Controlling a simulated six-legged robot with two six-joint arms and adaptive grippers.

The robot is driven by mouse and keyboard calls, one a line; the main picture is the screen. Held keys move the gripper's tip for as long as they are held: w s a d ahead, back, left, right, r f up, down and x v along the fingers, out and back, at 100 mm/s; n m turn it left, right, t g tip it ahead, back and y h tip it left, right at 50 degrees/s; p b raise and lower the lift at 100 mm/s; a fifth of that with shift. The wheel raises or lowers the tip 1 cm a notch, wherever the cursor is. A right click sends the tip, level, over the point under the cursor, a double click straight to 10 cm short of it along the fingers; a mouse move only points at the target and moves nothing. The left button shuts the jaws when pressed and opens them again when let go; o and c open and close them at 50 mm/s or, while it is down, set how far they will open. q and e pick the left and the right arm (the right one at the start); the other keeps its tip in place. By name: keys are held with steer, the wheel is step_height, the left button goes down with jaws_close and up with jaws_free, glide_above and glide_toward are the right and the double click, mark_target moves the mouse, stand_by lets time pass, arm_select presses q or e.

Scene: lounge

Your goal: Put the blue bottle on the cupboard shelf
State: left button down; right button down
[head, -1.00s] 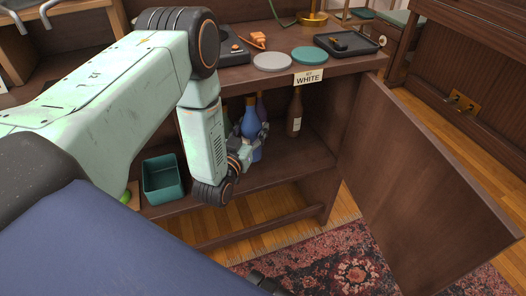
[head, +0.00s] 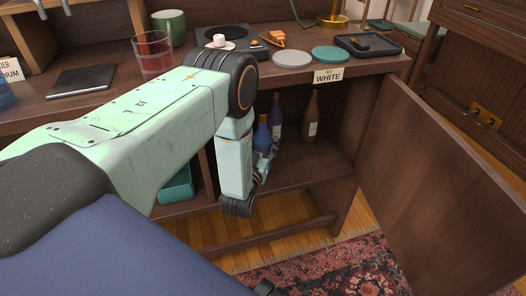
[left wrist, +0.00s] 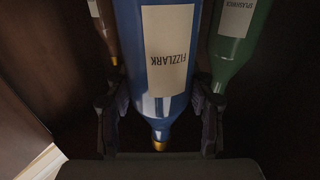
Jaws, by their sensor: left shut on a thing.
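The blue bottle (head: 262,136) is upright inside the open cupboard, its lower part hidden by my left arm. My left gripper (head: 263,168) is shut on it low in the opening. In the left wrist view the gripper (left wrist: 160,117) has a finger on each side of the blue bottle (left wrist: 166,75), whose "FIZZLARK" label appears upside down. The cupboard shelf (head: 312,160) is the wooden bottom board. I cannot tell whether the bottle touches it. My right gripper is not in view.
A green bottle (left wrist: 239,40) is close beside the right finger in the wrist view. The open door (head: 440,180) juts out at right. A teal bin (head: 177,187) is to the left.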

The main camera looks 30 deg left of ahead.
arm_select(q)
step_height(320, 180, down, 2)
steer(key=shift+w+f+b, duration=0.1)
steer(key=shift+f+b, duration=0.1)
steer(key=shift+b, duration=0.25)
steer(key=shift+r, duration=0.1)
steer(key=c, duration=0.5)
jaws_free()
steer(key=shift+f, duration=0.2)
steer(key=shift+r, duration=0.1)
